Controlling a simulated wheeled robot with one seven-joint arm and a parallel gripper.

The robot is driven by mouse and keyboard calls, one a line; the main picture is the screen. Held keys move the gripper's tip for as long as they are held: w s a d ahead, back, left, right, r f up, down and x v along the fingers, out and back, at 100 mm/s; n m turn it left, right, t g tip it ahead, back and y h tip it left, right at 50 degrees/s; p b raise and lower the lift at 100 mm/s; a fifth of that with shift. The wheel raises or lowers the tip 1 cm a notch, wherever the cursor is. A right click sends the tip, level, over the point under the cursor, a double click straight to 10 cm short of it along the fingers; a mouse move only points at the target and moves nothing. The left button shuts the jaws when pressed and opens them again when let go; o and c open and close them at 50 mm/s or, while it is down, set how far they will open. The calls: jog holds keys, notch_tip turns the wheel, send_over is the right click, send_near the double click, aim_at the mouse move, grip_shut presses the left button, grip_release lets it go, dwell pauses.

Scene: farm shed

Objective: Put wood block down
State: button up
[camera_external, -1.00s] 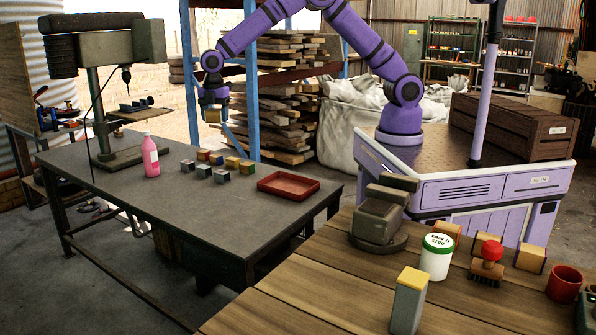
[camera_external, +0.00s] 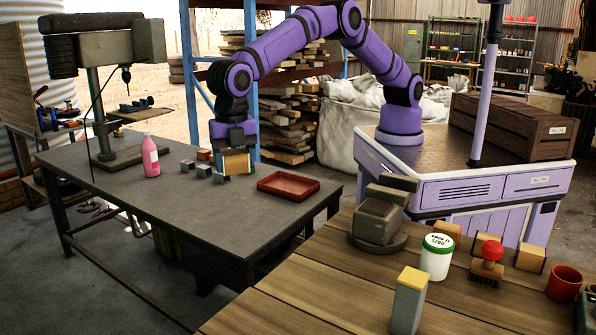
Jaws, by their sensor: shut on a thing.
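My gripper (camera_external: 236,174) points down over the grey metal table. It is shut on a tan wood block (camera_external: 236,163), held upright between the fingers. The block is just left of the red tray, among or just in front of several small cubes. I cannot tell whether its bottom touches the tabletop. Small grey and coloured cubes, such as a grey one (camera_external: 203,171) and a reddish one (camera_external: 204,155), sit to its left. Other cubes are hidden behind the gripper and block.
The grey table (camera_external: 190,225) has free room in front. A red tray (camera_external: 288,194) lies right of the gripper. A pink bottle (camera_external: 150,157) and a drill press (camera_external: 100,100) stand left.

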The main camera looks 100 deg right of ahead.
jog(key=s+a+n, duration=0.2)
jog(key=s+a, duration=0.7)
jog(key=a, duration=0.5)
jog(key=n, duration=0.5)
send_over(488, 308)
notch_tip(488, 308, down, 6)
notch_tip(488, 308, down, 10)
jog(key=shift+r, duration=0.1)
jog(key=o, duration=0.9)
notch_tip(488, 308, up, 12)
jog(key=shift+r, duration=0.1)
